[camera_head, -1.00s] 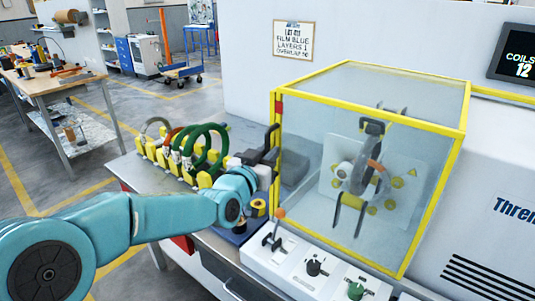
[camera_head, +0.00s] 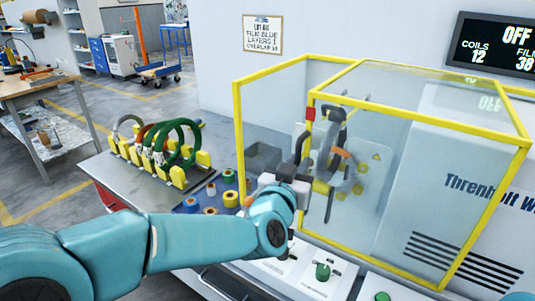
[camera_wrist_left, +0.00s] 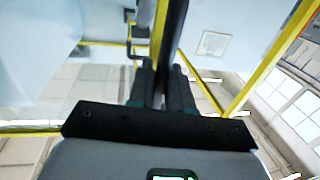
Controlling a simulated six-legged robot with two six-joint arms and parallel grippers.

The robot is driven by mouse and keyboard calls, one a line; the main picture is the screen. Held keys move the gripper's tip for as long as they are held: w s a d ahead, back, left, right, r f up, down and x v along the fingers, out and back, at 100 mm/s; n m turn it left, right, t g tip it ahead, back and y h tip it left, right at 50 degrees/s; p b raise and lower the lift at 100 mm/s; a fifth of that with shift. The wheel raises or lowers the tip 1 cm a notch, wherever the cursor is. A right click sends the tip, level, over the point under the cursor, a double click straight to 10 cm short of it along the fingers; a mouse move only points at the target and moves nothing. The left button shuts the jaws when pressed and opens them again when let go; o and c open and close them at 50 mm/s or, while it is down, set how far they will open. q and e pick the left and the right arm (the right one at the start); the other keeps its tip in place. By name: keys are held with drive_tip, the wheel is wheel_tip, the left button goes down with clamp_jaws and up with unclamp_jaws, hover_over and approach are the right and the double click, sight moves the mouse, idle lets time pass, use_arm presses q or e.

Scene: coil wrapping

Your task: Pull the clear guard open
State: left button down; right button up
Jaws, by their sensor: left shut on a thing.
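The clear guard (camera_head: 440,112) is a see-through box with yellow edges. It stands to the right, its left edge with a red patch away from the left post of the fixed yellow frame (camera_head: 238,125). That leaves an open gap at the left. My left gripper (camera_head: 299,172) is shut on the guard's black upright handle (camera_head: 303,147), at the guard's left edge. In the left wrist view the fingers (camera_wrist_left: 163,88) close around a dark bar beside a yellow edge. The winding head (camera_head: 333,150) shows partly behind the handle and clear panel. My right gripper is not in view.
Several coils (camera_head: 182,143), green, red and grey, stand in yellow holders on the bench at left. Small blue and yellow rolls (camera_head: 229,198) lie near my arm. A control panel with a green knob (camera_head: 322,271) sits below the guard.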

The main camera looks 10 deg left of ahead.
use_arm(q)
drive_tip(key=p, duration=0.3)
approach(381, 181)
drive_tip(key=w, duration=0.2)
drive_tip(key=w+d, duration=0.1)
drive_tip(key=w, duration=0.2)
drive_tip(key=shift+w, duration=0.2)
drive_tip(key=c, duration=1.2)
unclamp_jaws()
drive_tip(key=shift+c, duration=0.2)
